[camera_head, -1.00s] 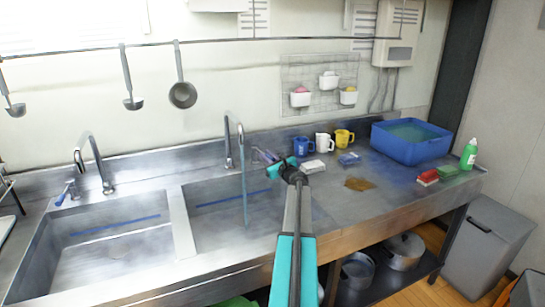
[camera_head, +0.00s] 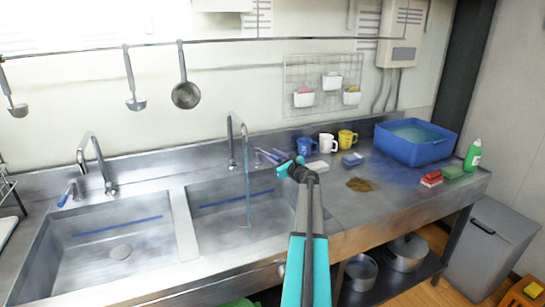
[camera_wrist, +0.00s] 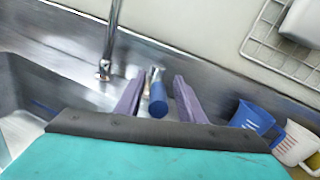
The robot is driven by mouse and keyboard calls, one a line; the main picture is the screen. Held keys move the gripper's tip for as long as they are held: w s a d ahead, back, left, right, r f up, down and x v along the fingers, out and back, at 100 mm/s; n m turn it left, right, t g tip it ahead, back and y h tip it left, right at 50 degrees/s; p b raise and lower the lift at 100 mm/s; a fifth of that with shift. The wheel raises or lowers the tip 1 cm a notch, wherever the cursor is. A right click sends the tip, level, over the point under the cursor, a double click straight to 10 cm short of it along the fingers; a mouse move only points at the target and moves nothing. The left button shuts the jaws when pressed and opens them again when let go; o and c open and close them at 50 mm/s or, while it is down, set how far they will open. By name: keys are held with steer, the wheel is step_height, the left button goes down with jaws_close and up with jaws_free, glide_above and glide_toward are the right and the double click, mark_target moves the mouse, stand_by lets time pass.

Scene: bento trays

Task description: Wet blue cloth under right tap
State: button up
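The right tap (camera_head: 231,140) stands behind the right basin (camera_head: 215,215), and a thin stream (camera_head: 248,200) hangs below its spout. A blue folded piece (camera_head: 352,159), which looks like the blue cloth, lies on the counter to the right of my gripper. My gripper (camera_head: 268,156) is beside the tap's base. In the wrist view its two purple fingers (camera_wrist: 156,88) are apart, with a blue lever handle (camera_wrist: 158,101) between them. I see gaps on both sides of the handle. The tap's base also shows in the wrist view (camera_wrist: 104,70).
Blue, white and yellow mugs (camera_head: 327,143) stand along the back of the counter. A white folded piece (camera_head: 317,166) lies just right of my gripper. The left basin (camera_head: 120,235) looks empty.

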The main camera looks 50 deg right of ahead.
steer(key=shift+s+a, duration=0.15)
steer(key=shift+s, duration=0.2)
steer(key=b+v, duration=0.2)
steer(key=v, duration=1.1)
stand_by(0.6)
